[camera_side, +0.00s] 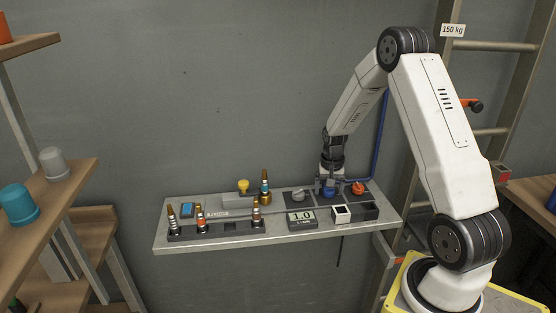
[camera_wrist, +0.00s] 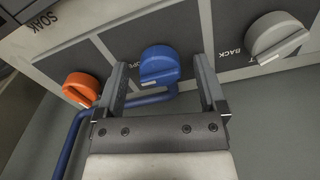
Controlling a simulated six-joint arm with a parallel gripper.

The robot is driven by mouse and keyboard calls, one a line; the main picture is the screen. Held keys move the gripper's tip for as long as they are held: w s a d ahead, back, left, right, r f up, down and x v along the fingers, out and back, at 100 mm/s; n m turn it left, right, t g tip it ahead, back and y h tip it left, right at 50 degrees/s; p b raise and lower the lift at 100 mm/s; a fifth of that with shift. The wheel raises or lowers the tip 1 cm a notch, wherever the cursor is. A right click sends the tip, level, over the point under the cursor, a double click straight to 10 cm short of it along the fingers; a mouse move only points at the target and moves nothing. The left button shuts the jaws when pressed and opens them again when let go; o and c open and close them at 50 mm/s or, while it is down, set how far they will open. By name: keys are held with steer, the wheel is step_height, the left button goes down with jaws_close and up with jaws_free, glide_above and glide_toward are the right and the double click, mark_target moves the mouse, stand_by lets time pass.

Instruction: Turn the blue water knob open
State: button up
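The blue water knob (camera_wrist: 159,66) sits on a dark panel between an orange knob (camera_wrist: 82,88) and a grey knob (camera_wrist: 278,38). In the side view the blue knob (camera_side: 329,191) is partly hidden under my gripper (camera_side: 329,183), with the orange knob (camera_side: 358,188) to its right and the grey knob (camera_side: 298,195) to its left. In the wrist view my gripper (camera_wrist: 162,88) is open, with one finger on each side of the blue knob. Gaps show between the fingers and the knob, and I see no contact.
A blue pipe (camera_wrist: 62,150) runs beside the panel and up the wall. On the grey shelf (camera_side: 165,242) stand several hose nozzles (camera_side: 200,220), a display reading 1.0 (camera_side: 301,220) and a small white-topped box (camera_side: 341,214). A ladder (camera_side: 490,46) leans behind my arm.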

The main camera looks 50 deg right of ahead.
steer(key=shift+r, duration=0.15)
steer(key=shift+r, duration=3.75)
steer(key=s+a+n+t, duration=0.1)
steer(key=s+a+n, duration=0.1)
steer(key=a, duration=0.7)
steer(key=s+a+r+n, duration=0.1)
steer(key=s+a+n, duration=0.2)
steer(key=a+n, duration=0.2)
steer(key=s+a+n+t, duration=0.1)
steer(key=a+n, duration=0.3)
steer(key=a, duration=0.8)
steer(key=shift+s+a+r+t, duration=0.15)
steer(key=shift+s+a+t, duration=0.15)
steer(key=shift+s, duration=0.4)
